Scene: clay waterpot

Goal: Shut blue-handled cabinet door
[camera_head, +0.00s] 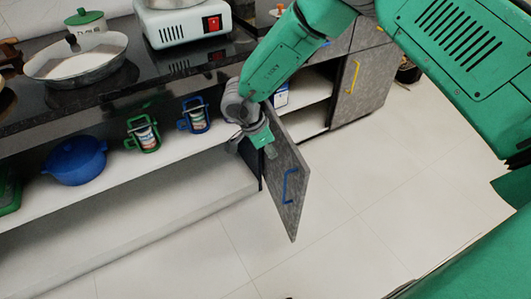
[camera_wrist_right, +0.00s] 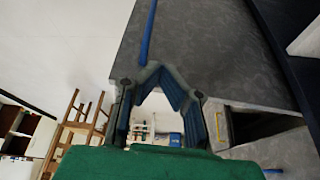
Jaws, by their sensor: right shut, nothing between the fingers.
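The grey cabinet door (camera_head: 289,163) stands open, jutting out from the cabinet front towards the lower right. Its blue handle (camera_head: 289,186) is on the face turned to the right. In the right wrist view the door panel (camera_wrist_right: 225,55) fills the upper middle, with the blue handle (camera_wrist_right: 148,32) at its left edge. My right gripper (camera_head: 269,149) is at the upper part of the door, near the hinge side. Its fingers (camera_wrist_right: 155,76) are shut and empty, in front of the panel. I cannot tell whether they touch the door. My left gripper is not in view.
The open shelf holds a blue pot (camera_head: 76,163), a green mug (camera_head: 142,134) and a blue mug (camera_head: 194,115). A yellow-handled door (camera_head: 360,82) is shut at the right. The dark counter (camera_head: 150,72) holds a pan (camera_head: 77,60). The tiled floor (camera_head: 350,220) is clear.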

